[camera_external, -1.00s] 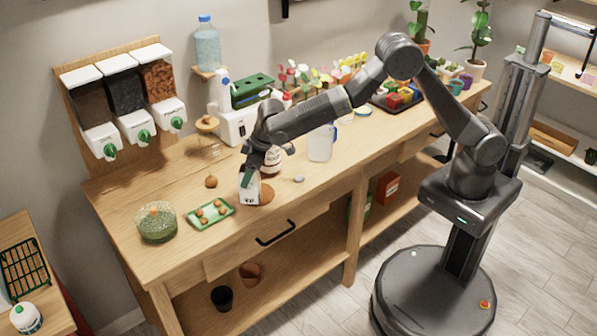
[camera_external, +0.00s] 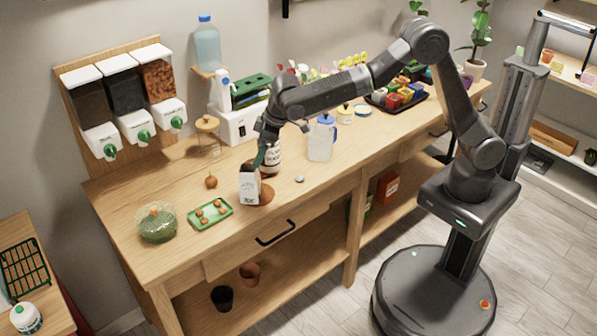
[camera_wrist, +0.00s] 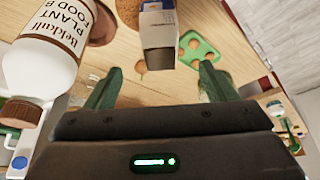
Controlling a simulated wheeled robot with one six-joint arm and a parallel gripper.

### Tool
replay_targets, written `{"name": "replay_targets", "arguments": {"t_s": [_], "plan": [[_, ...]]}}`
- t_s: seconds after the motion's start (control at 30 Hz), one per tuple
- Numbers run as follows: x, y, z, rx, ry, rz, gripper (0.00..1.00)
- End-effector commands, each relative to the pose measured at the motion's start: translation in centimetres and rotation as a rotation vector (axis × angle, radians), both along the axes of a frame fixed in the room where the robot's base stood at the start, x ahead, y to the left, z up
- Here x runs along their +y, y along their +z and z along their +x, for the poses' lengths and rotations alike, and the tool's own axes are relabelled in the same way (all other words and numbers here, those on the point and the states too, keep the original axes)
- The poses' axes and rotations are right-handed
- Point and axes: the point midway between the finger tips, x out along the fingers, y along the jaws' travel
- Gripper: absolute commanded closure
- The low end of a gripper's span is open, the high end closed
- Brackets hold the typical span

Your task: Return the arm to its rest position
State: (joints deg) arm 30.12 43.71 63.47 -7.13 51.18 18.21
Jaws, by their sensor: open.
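My gripper (camera_external: 260,155) hangs above the workbench, over the white carton and next to the plant food bottle. In the wrist view its two green fingers (camera_wrist: 158,82) are spread apart with nothing between them. The white carton (camera_external: 249,188) stands upright on the bench below, apart from the fingers; in the wrist view the carton (camera_wrist: 157,38) shows beyond the fingertips. My arm reaches out from its column, with the elbow raised.
The plant food bottle (camera_external: 272,160) stands close beside my gripper; it looms large in the wrist view (camera_wrist: 48,45). Air above the bench front is clear.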

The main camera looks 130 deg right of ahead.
Motion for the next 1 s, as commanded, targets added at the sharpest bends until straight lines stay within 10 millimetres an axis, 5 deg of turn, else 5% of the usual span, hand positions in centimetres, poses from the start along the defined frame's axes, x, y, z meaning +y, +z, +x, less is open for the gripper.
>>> {"name": "replay_targets", "arguments": {"t_s": [0.07, 0.73, 1.0], "plan": [[0.4, 1.2, -0.4, -0.002, 0.0, -0.001, 0.22], [-3.0, -10.5, 3.0, 0.003, 0.0, 0.001, 0.22], [-3.0, -5.2, 3.0, -0.004, 0.0, -0.003, 0.22]]}}
